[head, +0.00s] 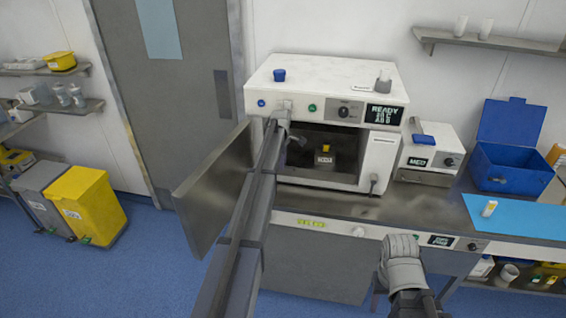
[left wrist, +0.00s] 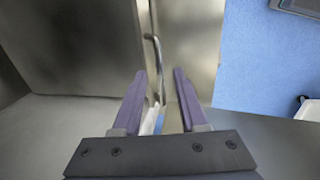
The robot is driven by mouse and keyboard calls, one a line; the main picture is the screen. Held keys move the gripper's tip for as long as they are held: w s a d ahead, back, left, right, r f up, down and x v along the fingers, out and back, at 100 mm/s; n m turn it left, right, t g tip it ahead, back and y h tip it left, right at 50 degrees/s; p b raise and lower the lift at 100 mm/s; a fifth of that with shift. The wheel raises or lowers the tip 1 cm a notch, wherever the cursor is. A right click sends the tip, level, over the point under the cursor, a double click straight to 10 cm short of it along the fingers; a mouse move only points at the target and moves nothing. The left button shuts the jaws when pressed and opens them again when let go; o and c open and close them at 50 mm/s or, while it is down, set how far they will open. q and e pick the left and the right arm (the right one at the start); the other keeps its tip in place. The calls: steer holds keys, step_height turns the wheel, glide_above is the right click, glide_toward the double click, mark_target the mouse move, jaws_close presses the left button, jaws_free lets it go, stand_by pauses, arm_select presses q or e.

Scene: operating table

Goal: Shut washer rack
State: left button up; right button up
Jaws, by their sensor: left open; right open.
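A steel bench-height unit (head: 308,262) with a green label and a small display on its front stands below the counter; I cannot make out a separate washer rack in it. In the left wrist view my left gripper (left wrist: 160,102) is open and empty. A bent metal handle bar (left wrist: 156,65) shows against steel panels ahead, between the fingertips in the picture; contact cannot be told. My right arm shows at the bottom right of the head view; its fingers do not show.
The white machine (head: 325,75) has its grey door (head: 212,190) swung open to the left, with a small labelled box (head: 324,160) inside. A smaller white device (head: 430,150), an open blue box (head: 510,165) and a blue mat (head: 520,215) are to the right. Blue floor lies left.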

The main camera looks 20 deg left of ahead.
step_height(320, 180, up, 7)
steer(key=p, duration=0.6)
steer(key=shift+p, duration=0.4)
